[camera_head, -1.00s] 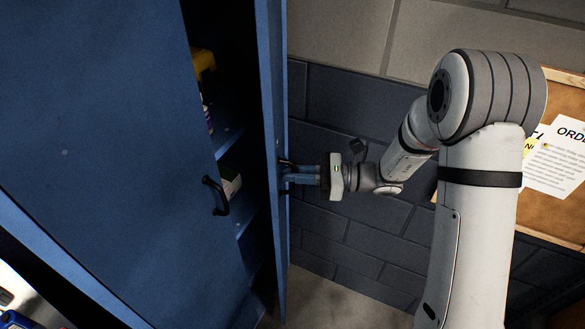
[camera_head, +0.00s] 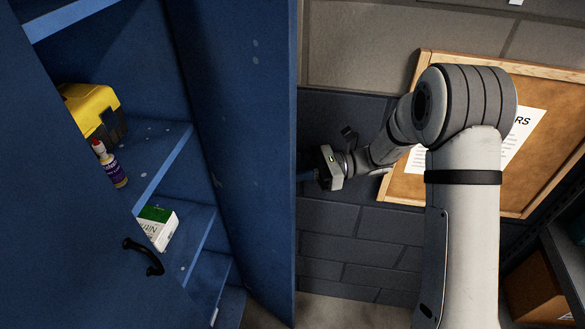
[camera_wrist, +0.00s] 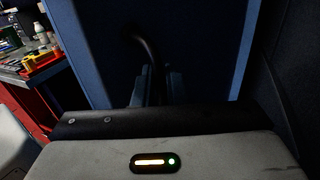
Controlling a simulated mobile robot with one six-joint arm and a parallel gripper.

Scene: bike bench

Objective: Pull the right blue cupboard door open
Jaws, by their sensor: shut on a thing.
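The right blue cupboard door (camera_head: 235,130) stands open; its inner face shows in the head view. My gripper (camera_head: 306,176) is at its outer side, with the fingertips hidden behind the door's right edge. In the wrist view the door's outer face (camera_wrist: 205,60) fills the middle. A black curved handle (camera_wrist: 149,48) rises between my fingers (camera_wrist: 156,88), and my gripper is shut on it.
The left blue door (camera_head: 60,210) with its black handle (camera_head: 143,257) covers the lower left. Shelves inside hold a yellow box (camera_head: 92,108), a bottle (camera_head: 110,166) and a green-and-white box (camera_head: 156,226). A cork board (camera_head: 410,185) hangs on the wall behind my arm.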

